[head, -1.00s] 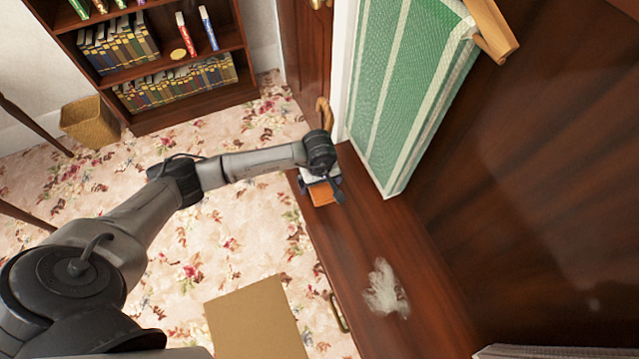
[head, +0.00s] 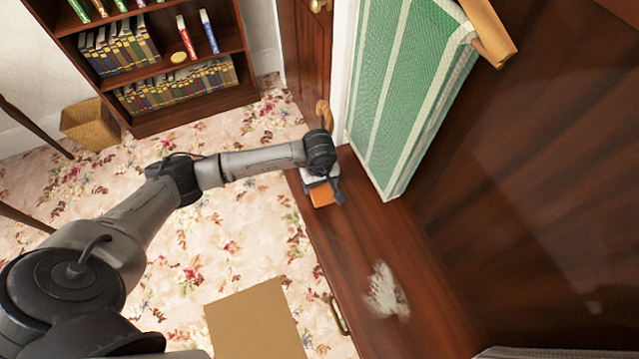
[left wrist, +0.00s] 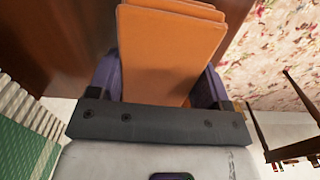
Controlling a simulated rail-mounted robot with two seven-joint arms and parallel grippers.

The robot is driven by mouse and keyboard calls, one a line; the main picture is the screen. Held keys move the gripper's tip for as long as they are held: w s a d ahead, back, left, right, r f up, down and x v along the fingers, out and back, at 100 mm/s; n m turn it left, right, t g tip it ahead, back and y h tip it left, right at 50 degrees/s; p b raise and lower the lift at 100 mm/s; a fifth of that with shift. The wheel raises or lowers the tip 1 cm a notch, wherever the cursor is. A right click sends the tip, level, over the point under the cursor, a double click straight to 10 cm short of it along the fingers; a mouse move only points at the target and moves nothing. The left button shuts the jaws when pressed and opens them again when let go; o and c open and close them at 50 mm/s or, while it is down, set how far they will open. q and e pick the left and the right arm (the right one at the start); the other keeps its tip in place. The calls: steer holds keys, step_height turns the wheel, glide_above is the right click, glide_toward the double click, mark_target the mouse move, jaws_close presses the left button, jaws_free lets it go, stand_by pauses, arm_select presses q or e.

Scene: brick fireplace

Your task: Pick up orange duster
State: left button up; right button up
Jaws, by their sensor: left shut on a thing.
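The orange duster (head: 321,194) is at the far end of the dark wooden surface, below my left wrist in the head view. In the left wrist view the duster (left wrist: 170,50) shows as stacked flat orange layers. My left gripper (head: 325,190) points down and is shut on the duster. In the left wrist view its dark fingers (left wrist: 160,82) lie on both sides of the orange layers. I cannot tell whether the duster touches the wood. My right gripper is not in view.
A pale dusty patch (head: 386,291) lies on the wooden surface (head: 355,235). A green striped panel (head: 405,90) stands close right of my left gripper. A bookcase (head: 170,60), a wicker basket (head: 90,124) and a tan board (head: 255,320) are to the left.

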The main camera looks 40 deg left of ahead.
arm_select(q)
step_height(320, 180, up, 3)
steer(key=shift+r, duration=0.1)
steer(key=w+d+r+p, duration=0.1)
steer(key=d+r, duration=0.5)
steer(key=d, duration=0.5)
steer(key=shift+w+d+r, duration=0.15)
steer(key=shift+w+d, duration=0.1)
steer(key=shift+w, duration=0.1)
steer(key=o, duration=0.3)
steer(key=shift+c, duration=1)
